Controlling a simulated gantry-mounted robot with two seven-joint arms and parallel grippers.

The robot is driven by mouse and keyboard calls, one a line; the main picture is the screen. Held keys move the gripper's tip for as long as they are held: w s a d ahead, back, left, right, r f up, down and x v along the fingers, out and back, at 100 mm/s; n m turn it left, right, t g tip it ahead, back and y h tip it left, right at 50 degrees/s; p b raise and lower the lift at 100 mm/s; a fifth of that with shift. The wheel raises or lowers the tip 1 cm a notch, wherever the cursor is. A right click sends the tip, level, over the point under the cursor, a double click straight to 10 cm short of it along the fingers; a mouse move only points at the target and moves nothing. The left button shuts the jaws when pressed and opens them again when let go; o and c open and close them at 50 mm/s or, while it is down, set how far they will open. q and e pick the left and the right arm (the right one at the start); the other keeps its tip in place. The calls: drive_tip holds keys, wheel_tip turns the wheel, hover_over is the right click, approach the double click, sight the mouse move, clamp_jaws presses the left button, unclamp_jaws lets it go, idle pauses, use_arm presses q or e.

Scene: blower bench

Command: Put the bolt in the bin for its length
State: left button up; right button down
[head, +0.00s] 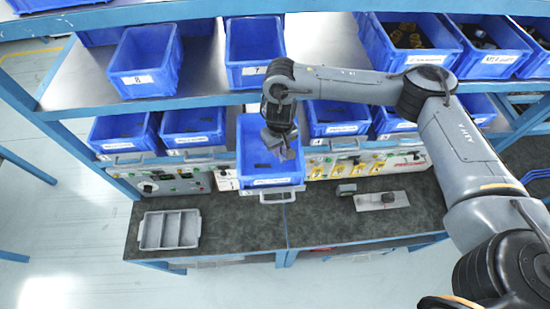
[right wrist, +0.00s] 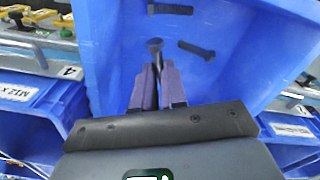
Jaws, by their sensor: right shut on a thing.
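My right gripper (head: 280,150) is over the pulled-out blue bin (head: 271,182) in the middle of the lower row. In the right wrist view its purple fingers (right wrist: 152,88) are shut on a dark bolt (right wrist: 154,45), whose round head sticks out beyond the fingertips. Inside the bin (right wrist: 110,50) lie two more dark bolts, one near the top of the view (right wrist: 170,9) and one to the right (right wrist: 196,49). In the head view the gripper hides the held bolt. The bin's label is too small to read. My left gripper is not in view.
Blue bins stand to the left (head: 193,126) and right (head: 336,117) of the pulled-out one. More bins, labelled 8 (head: 147,60) and 7 (head: 254,52), are on the shelf above. A grey divided tray (head: 169,230) and a light plate (head: 381,200) lie on the dark bench.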

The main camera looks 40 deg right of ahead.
sight(278, 164)
drive_tip(key=shift+f+b, duration=0.6)
drive_tip(key=shift+f, duration=2)
drive_tip(key=c, duration=1.5)
unclamp_jaws()
drive_tip(key=shift+f, duration=0.15)
drive_tip(key=shift+o, duration=0.2)
wheel_tip(278, 164, up, 12)
drive_tip(key=shift+s+a+r+p, duration=0.1)
drive_tip(key=shift+r+p, duration=0.1)
drive_tip(key=shift+p, duration=1.05)
